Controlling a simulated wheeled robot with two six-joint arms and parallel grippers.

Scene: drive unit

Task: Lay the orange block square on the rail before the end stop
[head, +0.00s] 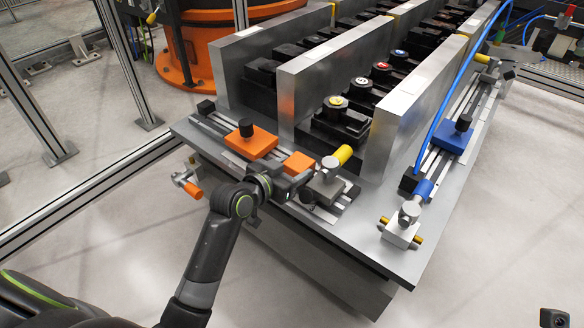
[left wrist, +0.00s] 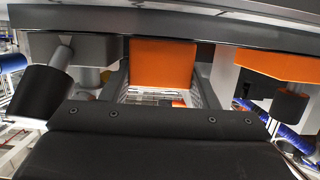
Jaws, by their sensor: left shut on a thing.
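The orange block (head: 298,163) is at the rail (head: 212,123) on the table's left front edge, between the orange carriage (head: 250,146) and the steel end stop (head: 329,184). My left gripper (head: 291,176) reaches in from the front and is shut on the block. In the left wrist view the block (left wrist: 163,63) sits between the two fingers and looks square to them. That view is upside down, with the end stop at left and the carriage at right, both apart from the block. The block's underside is hidden, so I cannot tell whether it touches the rail. My right gripper is not identifiable.
Tall grey plates (head: 330,78) with rows of black clamps stand behind the rail. A yellow-tipped handle (head: 343,154) rises beside the end stop. An orange-tipped fitting (head: 187,186) juts out at the left. A blue carriage (head: 453,138) rides a second rail at right.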

